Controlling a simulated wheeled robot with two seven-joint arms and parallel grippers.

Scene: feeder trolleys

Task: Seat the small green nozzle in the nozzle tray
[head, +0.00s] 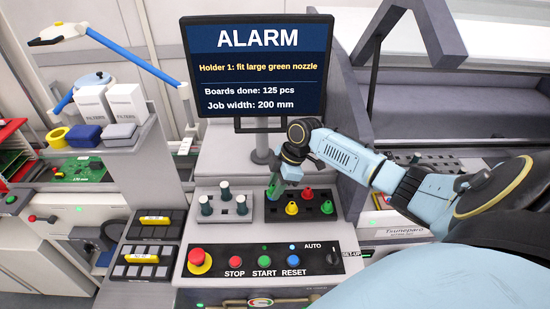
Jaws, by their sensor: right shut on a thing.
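The black nozzle tray (272,216) stands on the ledge behind the button panel. A red nozzle (307,194), a yellow nozzle (292,208) and a green nozzle (327,207) stand upright in its middle and right part. My right gripper (276,184) points down over the tray's back left part, shut on another green nozzle (274,191). The fingers partly cover this nozzle, and I cannot tell whether its lower end touches the tray. My left gripper is not in view.
A grey holder block (224,214) with several dark-topped pieces stands just left of the tray. The button panel (265,262) lies in front. The alarm screen (258,66) stands behind and reads "Holder 1: fit large green nozzle". Black boxes with yellow labels (155,221) are at the left.

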